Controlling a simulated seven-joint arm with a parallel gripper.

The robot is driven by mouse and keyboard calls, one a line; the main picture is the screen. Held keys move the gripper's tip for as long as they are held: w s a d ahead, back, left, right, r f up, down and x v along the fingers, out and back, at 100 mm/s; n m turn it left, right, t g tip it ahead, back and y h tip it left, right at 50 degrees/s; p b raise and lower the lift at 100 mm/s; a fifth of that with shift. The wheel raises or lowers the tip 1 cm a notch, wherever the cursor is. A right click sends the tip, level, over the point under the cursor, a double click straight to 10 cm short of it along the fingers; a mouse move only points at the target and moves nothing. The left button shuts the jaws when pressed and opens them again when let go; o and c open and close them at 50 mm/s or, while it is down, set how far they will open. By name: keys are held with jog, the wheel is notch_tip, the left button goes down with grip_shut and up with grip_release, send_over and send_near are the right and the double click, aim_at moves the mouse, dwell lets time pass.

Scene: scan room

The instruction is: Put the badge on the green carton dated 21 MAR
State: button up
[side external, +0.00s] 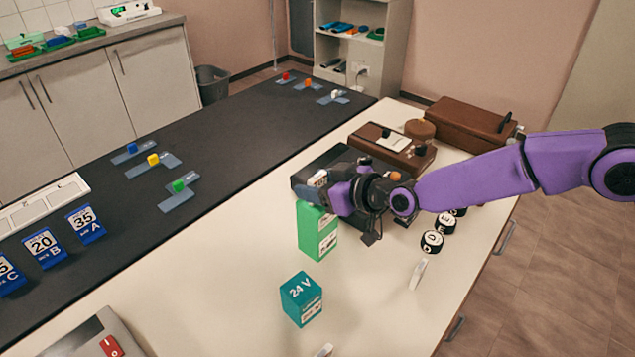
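A green carton (316,232) stands upright on the pale table, with a white label on its right-hand face; the print is too small to read as a date. A teal carton (301,299) marked 24 V, also with a white label, stands nearer the camera. My gripper (322,187) is at the top of the green carton, close above or touching it; I cannot tell which. A small pale piece shows at its end, but I cannot tell whether this is the badge or part of the gripper. The finger opening is hidden. No badge is clearly identifiable.
A black box (318,166) lies behind my gripper, with brown cases (468,124) farther back. Round black-and-white lettered pieces (432,241) and a small white upright piece (418,273) stand to the right. Blue numbered signs (86,224) are left. The table's front middle is mostly clear.

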jog(key=o, duration=0.3)
jog(key=shift+r, duration=0.2)
jog(key=v, duration=1.2)
